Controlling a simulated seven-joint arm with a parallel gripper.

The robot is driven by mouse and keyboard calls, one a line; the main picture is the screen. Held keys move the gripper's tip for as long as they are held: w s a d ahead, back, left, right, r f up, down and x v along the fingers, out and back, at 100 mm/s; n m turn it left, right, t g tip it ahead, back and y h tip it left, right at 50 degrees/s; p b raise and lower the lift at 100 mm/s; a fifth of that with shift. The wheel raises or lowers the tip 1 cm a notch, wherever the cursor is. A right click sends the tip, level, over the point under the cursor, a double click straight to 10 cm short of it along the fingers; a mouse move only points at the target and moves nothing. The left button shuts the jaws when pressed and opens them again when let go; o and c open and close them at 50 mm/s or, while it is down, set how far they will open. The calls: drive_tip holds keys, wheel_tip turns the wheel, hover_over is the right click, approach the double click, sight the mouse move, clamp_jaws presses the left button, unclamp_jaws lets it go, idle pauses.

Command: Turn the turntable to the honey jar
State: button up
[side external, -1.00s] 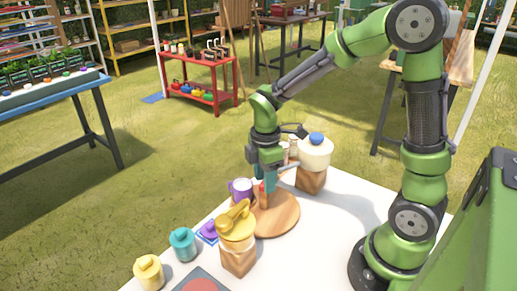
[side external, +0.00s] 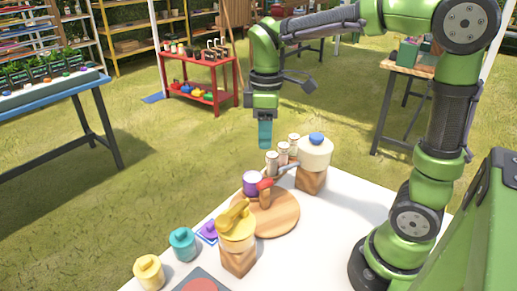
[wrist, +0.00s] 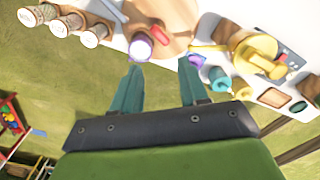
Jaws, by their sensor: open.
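The turntable (side external: 280,222) is a round wooden disc on the white table. A purple mug-like container (side external: 252,183) and a red-topped wooden peg (side external: 265,187) are at its far side. In the wrist view the turntable (wrist: 178,12) is at the top, with the purple container (wrist: 141,46) and the red top (wrist: 160,35) near its edge. My gripper (side external: 265,146) is open and empty, above and behind the turntable. Its two teal fingers are apart in the wrist view (wrist: 160,68). Three small pale-lidded jars (side external: 283,152) stand behind the turntable. I cannot tell which jar is honey.
A cream pot with a blue knob (side external: 315,152) stands on a wooden block at right. A yellow pot (side external: 236,222) is on another block at front. A teal jar (side external: 183,244) and yellow jar (side external: 149,272) stand at front left.

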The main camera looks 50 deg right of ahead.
drive_tip(key=shift+r, duration=1.95)
drive_tip(key=n, duration=0.7)
approach(265, 180)
wheel_tip(265, 180, down, 9)
drive_tip(key=shift+r, duration=0.15)
drive_tip(key=shift+c, duration=0.2)
clamp_jaws()
